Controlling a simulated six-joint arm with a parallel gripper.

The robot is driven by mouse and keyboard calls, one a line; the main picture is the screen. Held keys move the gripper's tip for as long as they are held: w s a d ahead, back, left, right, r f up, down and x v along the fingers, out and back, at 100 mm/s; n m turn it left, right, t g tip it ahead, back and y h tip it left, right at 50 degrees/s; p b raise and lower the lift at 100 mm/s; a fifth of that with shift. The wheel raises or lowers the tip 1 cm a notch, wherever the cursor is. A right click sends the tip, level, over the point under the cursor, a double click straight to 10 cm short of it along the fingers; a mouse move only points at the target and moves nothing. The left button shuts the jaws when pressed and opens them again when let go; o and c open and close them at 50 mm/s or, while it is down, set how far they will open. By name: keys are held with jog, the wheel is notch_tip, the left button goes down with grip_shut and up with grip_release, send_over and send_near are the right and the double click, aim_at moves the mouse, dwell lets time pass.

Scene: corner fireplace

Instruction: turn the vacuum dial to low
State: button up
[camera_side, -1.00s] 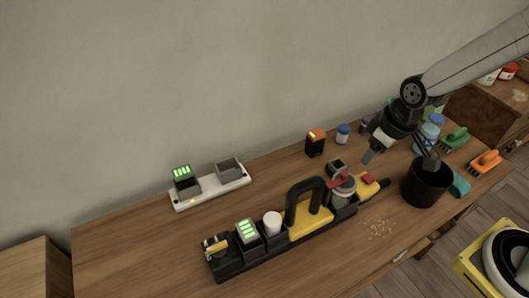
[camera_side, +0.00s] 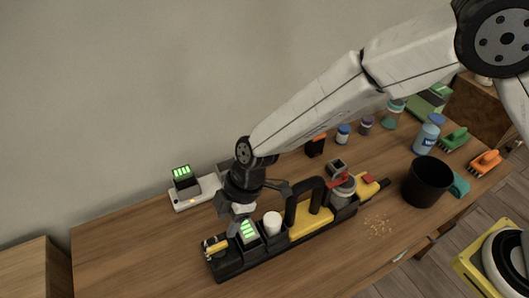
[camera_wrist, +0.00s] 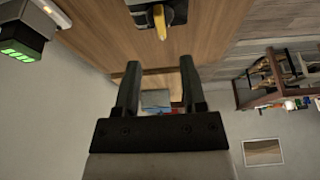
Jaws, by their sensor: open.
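The vacuum (camera_side: 310,225) lies along the table, black and yellow with a looped handle. Its dial (camera_side: 215,247) is a yellow knob on a black block at the left end. In the wrist view the dial (camera_wrist: 160,22) shows at the top edge, beyond my fingertips and apart from them. My gripper (camera_side: 236,226) is above the left part of the vacuum, just right of the dial in the side view, and partly covers the battery with green bars (camera_side: 249,231). In the wrist view my gripper (camera_wrist: 159,72) is open with nothing between the fingers. The dial's markings are too small to read.
A white charger (camera_side: 184,203) with a green-lit battery (camera_side: 183,177) stands behind my gripper. A black bin (camera_side: 427,184), bottles and brushes are at the right. Crumbs (camera_side: 378,225) lie before the vacuum. The table's front left is clear.

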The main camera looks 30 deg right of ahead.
aim_at(217, 245)
jog(key=shift+a+f, duration=0.2)
jog(key=shift+x, duration=3.7)
grip_shut()
